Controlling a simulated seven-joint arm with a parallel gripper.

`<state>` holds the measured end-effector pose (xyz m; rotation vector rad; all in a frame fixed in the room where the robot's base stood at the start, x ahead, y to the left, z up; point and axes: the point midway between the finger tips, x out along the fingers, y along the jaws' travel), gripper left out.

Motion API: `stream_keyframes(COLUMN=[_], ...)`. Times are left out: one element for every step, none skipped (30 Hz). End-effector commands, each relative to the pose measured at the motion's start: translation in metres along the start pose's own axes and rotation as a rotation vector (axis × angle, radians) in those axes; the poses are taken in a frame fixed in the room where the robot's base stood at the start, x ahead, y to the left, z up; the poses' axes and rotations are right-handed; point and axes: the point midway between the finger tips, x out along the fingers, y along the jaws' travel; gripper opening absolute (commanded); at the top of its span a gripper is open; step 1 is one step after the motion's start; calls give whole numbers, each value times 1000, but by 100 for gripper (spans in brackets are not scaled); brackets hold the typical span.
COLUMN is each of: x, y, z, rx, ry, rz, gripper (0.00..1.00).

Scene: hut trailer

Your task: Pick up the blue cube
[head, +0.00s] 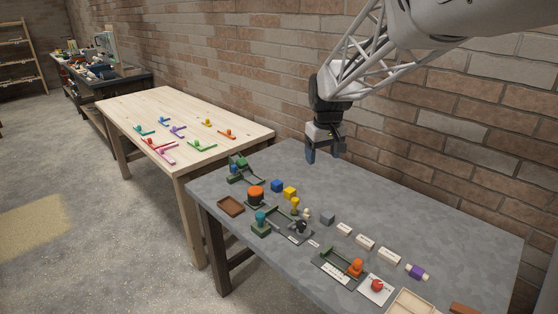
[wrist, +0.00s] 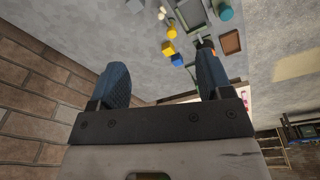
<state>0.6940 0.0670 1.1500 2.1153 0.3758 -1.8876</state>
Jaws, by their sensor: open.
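The blue cube (head: 277,186) sits on the grey table, beside a yellow cube (head: 290,193) and behind an orange-topped dark cylinder (head: 256,195). In the wrist view the blue cube (wrist: 177,60) shows between the two fingers, nearer the right one, with the yellow cube (wrist: 169,48) touching or close to it. My gripper (head: 325,156) hangs above the table near the brick wall, up and to the right of the cube in the head view. Its jaws are open and empty, as the wrist view (wrist: 163,80) shows too.
The grey table (head: 420,210) holds a green device (head: 240,168), a brown tray (head: 231,206), a yellow pawn-like piece (head: 295,206), a grey cube (head: 327,218) and several white blocks. A wooden table (head: 150,105) stands left. The grey table's back area by the wall is clear.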

Motion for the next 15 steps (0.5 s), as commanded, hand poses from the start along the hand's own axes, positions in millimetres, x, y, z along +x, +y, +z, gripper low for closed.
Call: stream_keyframes(x=[7, 11, 15, 19, 23, 28, 32, 36, 41, 45, 50, 56, 60, 65, 71], y=[1, 1, 2, 2, 3, 3, 4, 4, 4, 5, 5, 5, 5, 5, 4], z=[-13, -20, -29, -36, -43, -52, -58, -65, -74, -80, -87, -96, -102, -109, -118], rx=[-13, -21, -30, -37, -45, -55, -63, -70, -79, -86, -94, -105, -112, -119, -129], ry=[-5, -8, -10, -12, -14, -16, -19, -21, -23, -25, -27, -30, -31, -34, -36], rz=[-2, -3, -4, -5, -6, -7, -8, -9, -11, -12, -13, -14, -15, -16, -17], gripper=[72, 72, 72, 72, 72, 72, 72, 72, 72, 72, 72, 72, 72, 72, 72])
